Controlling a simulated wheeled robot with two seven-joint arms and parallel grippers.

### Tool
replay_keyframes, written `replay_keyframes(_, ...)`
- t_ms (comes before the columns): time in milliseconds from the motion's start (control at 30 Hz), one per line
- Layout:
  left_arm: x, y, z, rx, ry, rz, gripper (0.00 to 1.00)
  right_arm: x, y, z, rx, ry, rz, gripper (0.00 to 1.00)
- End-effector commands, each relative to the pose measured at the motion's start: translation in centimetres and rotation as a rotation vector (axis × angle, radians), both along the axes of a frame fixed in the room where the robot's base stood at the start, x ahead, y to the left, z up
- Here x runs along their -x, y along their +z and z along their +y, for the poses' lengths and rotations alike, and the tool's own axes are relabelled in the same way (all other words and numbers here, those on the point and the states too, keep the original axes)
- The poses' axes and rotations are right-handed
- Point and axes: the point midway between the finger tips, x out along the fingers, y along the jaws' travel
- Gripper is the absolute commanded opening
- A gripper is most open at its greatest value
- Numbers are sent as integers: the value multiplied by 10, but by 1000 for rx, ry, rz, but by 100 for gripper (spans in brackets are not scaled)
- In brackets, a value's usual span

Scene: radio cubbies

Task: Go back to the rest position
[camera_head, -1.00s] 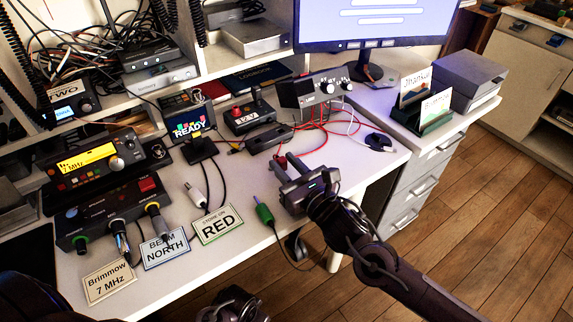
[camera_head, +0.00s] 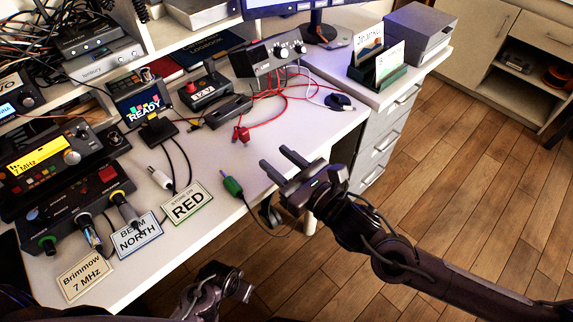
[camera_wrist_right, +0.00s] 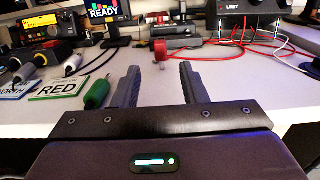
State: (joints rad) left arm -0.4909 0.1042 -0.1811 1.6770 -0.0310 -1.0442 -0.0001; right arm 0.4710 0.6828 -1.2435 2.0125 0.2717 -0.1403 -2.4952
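My right gripper (camera_head: 276,158) is over the front edge of the desk, its fingers pointing toward the desk. In the right wrist view its two fingers (camera_wrist_right: 158,78) are apart with nothing between them, so it is open and empty. My left gripper (camera_head: 238,284) shows at the bottom of the head view, below the desk's front edge; its fingers are too unclear to judge. A red plug (camera_head: 241,133) on a red cable is on the desk, apart from the right gripper. A green plug (camera_head: 232,186) lies near the front edge, left of the right gripper.
The desk (camera_head: 215,160) holds a radio (camera_head: 45,160), a control box (camera_head: 78,205), a "READY" screen (camera_head: 142,103), a grey meter box (camera_head: 268,58) and a "RED" card (camera_head: 187,204). A card holder (camera_head: 378,75) stands back right. Wooden floor (camera_head: 455,160) lies open to the right.

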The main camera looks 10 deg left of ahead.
Motion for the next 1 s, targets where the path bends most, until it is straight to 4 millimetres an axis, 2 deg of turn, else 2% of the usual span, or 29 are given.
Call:
replay_keyframes(200, 0, 2, -1, 1, 0, -2, 0, 11, 0, -14, 0, 0, 0, 39)
replay_keyframes(767, 5, 0, -2, 3, 2, 10, 0, 12, 0, -15, -4, -2, 7, 39)
replay_keyframes(867, 5, 0, -1, 2, 2, 9, 0, 11, 2, -13, -52, -25, 86, 39)
replay_keyframes(1000, 3, 1, -1, 2, 2, 6, 0, 7, 8, -14, -248, -133, 395, 39)
